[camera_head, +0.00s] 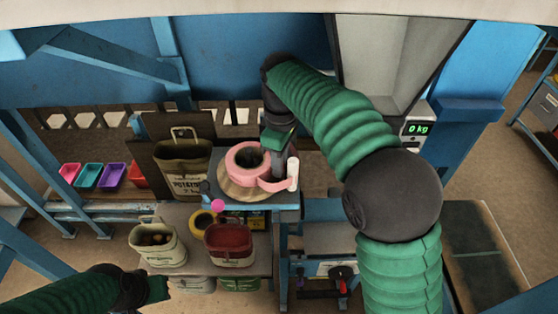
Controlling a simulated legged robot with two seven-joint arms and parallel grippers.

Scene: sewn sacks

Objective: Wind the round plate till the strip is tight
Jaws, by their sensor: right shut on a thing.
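The tan round plate (229,192) lies on a small blue-edged table. A pink strip (236,168) is coiled in a thick ring above it, and its free run bows out to the right to a white upright post (293,172). The run looks curved rather than straight. My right gripper (283,174) reaches down from above between the coil and the post. It appears shut on the plate's right rim; the strip hides its fingertips. My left gripper (158,288) is at the lower left, apart from the plate; its jaws are not clear.
A magenta knob (217,205) is at the table's front left. A sack (183,163) marked potatoes stands behind left. A pale sack (157,244) and a red-topped sack (229,242) stand on the lower shelf. A scale display (418,129) reads 0 kg.

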